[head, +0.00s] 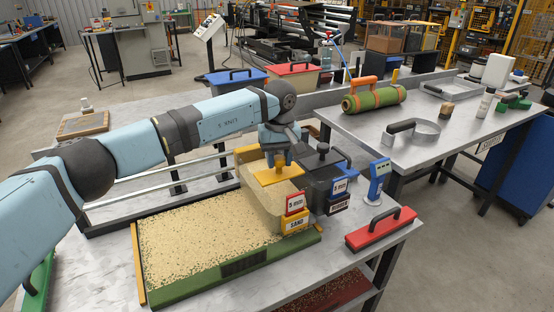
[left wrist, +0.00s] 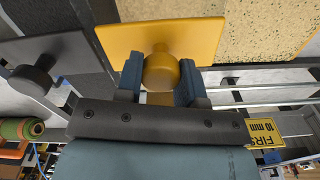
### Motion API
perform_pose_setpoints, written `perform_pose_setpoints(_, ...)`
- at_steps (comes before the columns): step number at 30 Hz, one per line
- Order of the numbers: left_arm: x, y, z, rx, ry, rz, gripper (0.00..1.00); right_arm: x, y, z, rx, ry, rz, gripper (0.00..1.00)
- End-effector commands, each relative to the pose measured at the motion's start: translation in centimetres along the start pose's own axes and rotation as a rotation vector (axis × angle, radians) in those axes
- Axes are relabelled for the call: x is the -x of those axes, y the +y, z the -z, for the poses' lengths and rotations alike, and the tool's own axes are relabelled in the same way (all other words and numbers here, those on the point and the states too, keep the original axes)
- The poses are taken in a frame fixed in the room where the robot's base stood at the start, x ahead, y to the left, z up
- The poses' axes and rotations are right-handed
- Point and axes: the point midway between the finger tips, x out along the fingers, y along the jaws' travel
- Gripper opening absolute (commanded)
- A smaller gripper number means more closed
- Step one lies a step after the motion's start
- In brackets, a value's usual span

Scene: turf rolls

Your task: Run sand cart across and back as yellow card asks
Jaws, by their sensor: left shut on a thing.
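My left gripper (head: 277,160) is shut on the yellow knob (left wrist: 161,73) of the sand cart, with a finger on each side of it. The sand cart (head: 262,205) is a clear-sided bin of pale sand with a yellow top plate, at the right end of the turf tray (head: 138,262). Its front has a yellow SAND label and a red 5 mm tag (head: 295,203). The tray's green turf is speckled with sand. A yellow card (left wrist: 268,133) shows upside down in the left wrist view, reading FIRST 10 mm. My right gripper is not in view.
The dark rubber cart (head: 322,170), with a black knob, stands close right of the sand cart. Metal rails (head: 150,190) run behind the tray. A turf roll (head: 374,100) lies on the other table.

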Motion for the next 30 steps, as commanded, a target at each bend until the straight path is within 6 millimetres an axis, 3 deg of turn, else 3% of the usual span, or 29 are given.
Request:
perform_pose_setpoints(9,0.5,0.2,0.1,0.001,0.008,-0.01,0.0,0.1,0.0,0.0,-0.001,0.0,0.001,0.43)
perform_pose_setpoints(10,0.5,0.3,0.1,0.001,0.008,-0.011,0.37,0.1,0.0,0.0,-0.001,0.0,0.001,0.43)
perform_pose_setpoints(13,0.5,0.2,0.1,0.0,0.008,-0.01,0.6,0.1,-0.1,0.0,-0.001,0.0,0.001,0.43)
perform_pose_setpoints(23,0.5,0.2,0.1,0.0,0.004,-0.006,0.61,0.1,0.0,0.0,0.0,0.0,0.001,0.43)
perform_pose_setpoints(26,1.4,0.2,0.1,0.0,0.004,-0.006,0.61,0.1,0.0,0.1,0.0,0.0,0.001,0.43)
perform_pose_setpoints(30,4.1,0.2,0.1,0.0,0.007,-0.007,0.61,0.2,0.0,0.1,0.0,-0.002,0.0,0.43)
